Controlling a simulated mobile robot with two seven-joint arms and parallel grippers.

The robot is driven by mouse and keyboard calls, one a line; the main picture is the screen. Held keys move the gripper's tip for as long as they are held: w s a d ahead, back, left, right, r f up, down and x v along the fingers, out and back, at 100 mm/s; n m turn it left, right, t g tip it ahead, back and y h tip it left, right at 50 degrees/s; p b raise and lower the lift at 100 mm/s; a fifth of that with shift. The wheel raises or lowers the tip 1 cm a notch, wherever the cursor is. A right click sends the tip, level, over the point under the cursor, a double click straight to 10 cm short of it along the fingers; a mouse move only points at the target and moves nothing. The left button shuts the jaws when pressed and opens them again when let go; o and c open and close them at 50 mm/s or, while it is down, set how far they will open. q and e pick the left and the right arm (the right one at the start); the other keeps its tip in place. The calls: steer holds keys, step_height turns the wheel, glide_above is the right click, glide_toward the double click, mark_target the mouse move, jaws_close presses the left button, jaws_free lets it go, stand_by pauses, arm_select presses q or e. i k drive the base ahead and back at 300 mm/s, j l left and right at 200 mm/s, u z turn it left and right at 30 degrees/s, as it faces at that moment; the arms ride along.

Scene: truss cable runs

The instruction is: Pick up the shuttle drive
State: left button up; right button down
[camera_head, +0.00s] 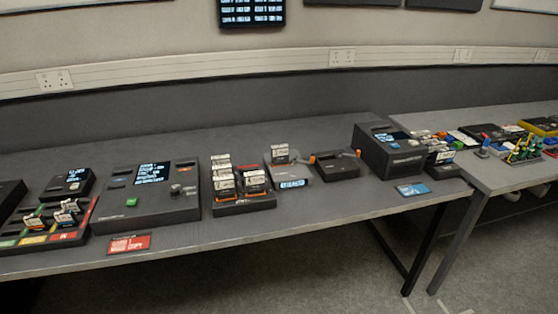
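No label that I can read names the shuttle drive. A dark box with orange ends (335,164) lies on the long grey table, right of centre, and may be it; I cannot tell for sure. A grey cable or strap seems to touch its top. A small grey reader (289,174) with a lit display stands just left of it, with a white-labelled card upright in it. Neither of my grippers is in view.
Left of the reader stand a card rack (240,191) and a large console (146,195) with a screen. A bulky black machine (389,150) stands to the right. Red (129,244) and blue (412,189) labels lie along the front edge. A second table (500,173) adjoins at right.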

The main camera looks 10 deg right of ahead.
mark_target(280, 153)
steer(key=i+l+u, duration=0.45)
steer(key=l+u, duration=0.2)
steer(key=l, duration=0.2)
steer(key=i+l+u, duration=0.25)
steer(key=k+l, duration=0.1)
